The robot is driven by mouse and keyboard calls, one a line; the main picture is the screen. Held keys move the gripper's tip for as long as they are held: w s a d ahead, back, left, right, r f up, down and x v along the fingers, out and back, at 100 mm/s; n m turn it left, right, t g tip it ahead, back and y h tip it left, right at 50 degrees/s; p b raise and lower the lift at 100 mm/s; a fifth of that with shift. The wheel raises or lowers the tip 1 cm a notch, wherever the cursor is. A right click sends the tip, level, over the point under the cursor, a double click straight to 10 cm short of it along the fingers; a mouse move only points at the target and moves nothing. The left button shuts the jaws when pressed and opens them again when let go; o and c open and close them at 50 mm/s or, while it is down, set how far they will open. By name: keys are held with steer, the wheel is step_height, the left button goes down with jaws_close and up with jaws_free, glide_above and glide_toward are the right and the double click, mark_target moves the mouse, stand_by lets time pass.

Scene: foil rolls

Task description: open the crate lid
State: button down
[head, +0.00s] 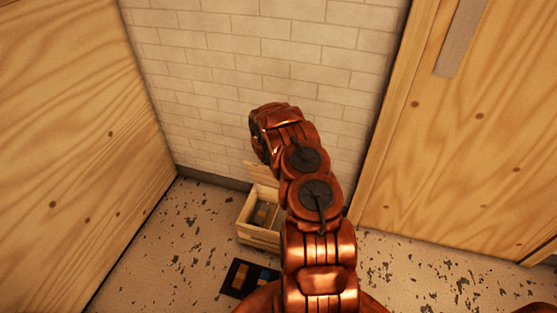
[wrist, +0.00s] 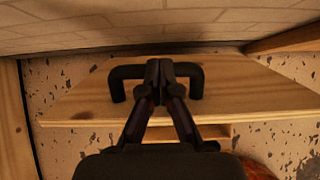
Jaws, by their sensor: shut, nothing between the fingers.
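The wooden crate (head: 258,233) stands on the floor near the brick wall, partly hidden by my arm in the head view. Its inside shows, with grey and brown things in it too small to name. The pale lid (head: 262,172) is raised at the crate's back, partly covered by my arm. In the wrist view the lid (wrist: 80,105) fills the middle and bears a black bar handle (wrist: 118,82). My gripper (wrist: 160,72) is shut at the middle of the handle, overlapping it, with nothing between the fingers. I cannot tell whether they touch.
A dark mat (head: 236,275) with small brown and blue things lies on the floor in front of the crate. A wooden panel (head: 70,150) stands at the left and a wooden door (head: 470,150) at the right. The brick wall (head: 210,80) is close behind. Speckled floor is clear at right.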

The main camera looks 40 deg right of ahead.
step_height(320, 180, up, 10)
steer(key=p, duration=0.5)
steer(key=shift+s+a, duration=0.15)
steer(key=shift+r, duration=0.15)
